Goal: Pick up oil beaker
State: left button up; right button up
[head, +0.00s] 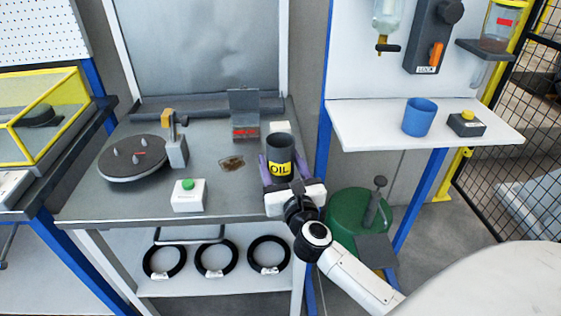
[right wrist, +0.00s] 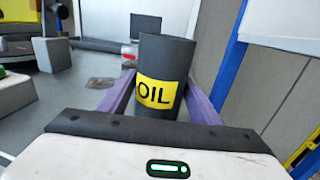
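The oil beaker (head: 280,148) is a dark grey cup with a yellow OIL label, upright at the right end of the grey workbench. It also shows in the right wrist view (right wrist: 163,62). My right gripper (head: 280,166) reaches it from the front, with one purple finger on each side of the beaker. In the right wrist view the fingers (right wrist: 160,98) stand left and right of the beaker's lower part. Whether they press on it cannot be told. My left gripper is not in view.
A round turntable (head: 132,160) and a white box with a green button (head: 188,195) stand left on the bench. A dark stain (head: 232,162) lies beside the beaker. A blue cup (head: 418,117) stands on the right shelf (head: 370,130). Several black coils (head: 215,258) lie below.

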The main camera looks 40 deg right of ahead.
jog(key=c, duration=0.9)
jog(key=shift+o, duration=0.2)
jog(key=shift+r, duration=0.2)
